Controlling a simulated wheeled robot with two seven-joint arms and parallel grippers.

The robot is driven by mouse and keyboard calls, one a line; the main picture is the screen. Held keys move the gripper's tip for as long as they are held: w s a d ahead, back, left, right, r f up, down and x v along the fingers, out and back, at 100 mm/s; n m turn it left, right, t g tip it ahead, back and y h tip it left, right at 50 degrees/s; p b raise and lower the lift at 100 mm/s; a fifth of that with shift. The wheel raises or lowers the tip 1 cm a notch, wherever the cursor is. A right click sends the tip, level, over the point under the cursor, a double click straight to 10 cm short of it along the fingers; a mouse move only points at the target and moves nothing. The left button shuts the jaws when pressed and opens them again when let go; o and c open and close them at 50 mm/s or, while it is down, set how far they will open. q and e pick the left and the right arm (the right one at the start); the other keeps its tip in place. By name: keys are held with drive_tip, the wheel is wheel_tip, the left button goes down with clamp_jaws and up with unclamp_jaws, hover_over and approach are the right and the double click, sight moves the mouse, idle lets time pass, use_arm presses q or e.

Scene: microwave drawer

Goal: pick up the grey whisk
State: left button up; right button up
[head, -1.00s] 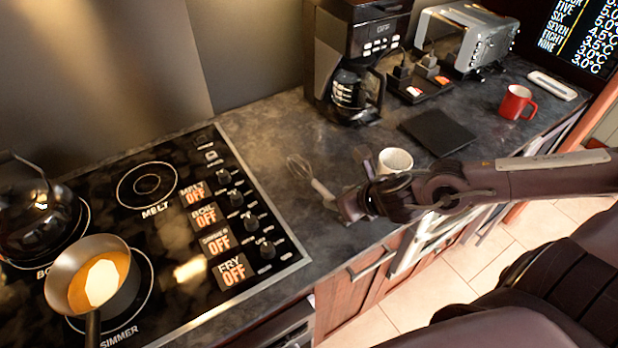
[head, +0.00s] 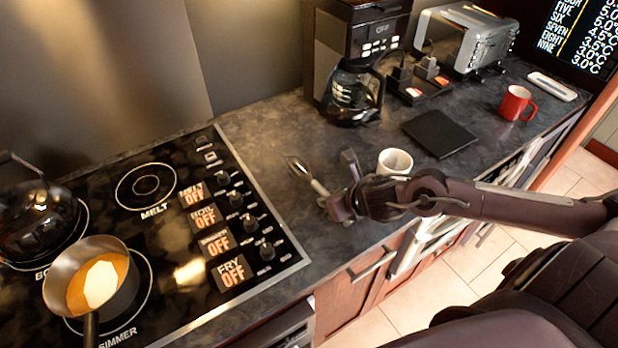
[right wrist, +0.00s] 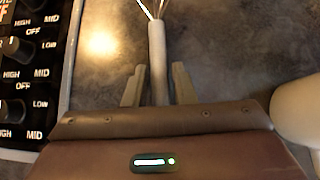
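The grey whisk (head: 318,186) is on the dark countertop right of the stove, its wire head towards the back. In the right wrist view its grey handle (right wrist: 157,60) runs between the two fingers of my right gripper (right wrist: 158,86), with a narrow gap on each side. The right gripper (head: 336,179) is open around the handle in the head view. The handle's near end is hidden behind the gripper body. I cannot tell how high the fingers are above the counter. My left gripper is not in view.
A white mug (head: 395,162) stands close beside my right gripper. The stove (head: 185,258) with a pan (head: 95,272) and kettle (head: 38,222) is at left. A coffee maker (head: 352,60), black board (head: 438,133) and red mug (head: 516,103) stand further back and right.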

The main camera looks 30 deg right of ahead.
clamp_jaws()
drive_tip(key=shift+r, duration=0.1)
wheel_tip(320, 180, up, 20)
drive_tip(key=p, duration=0.2)
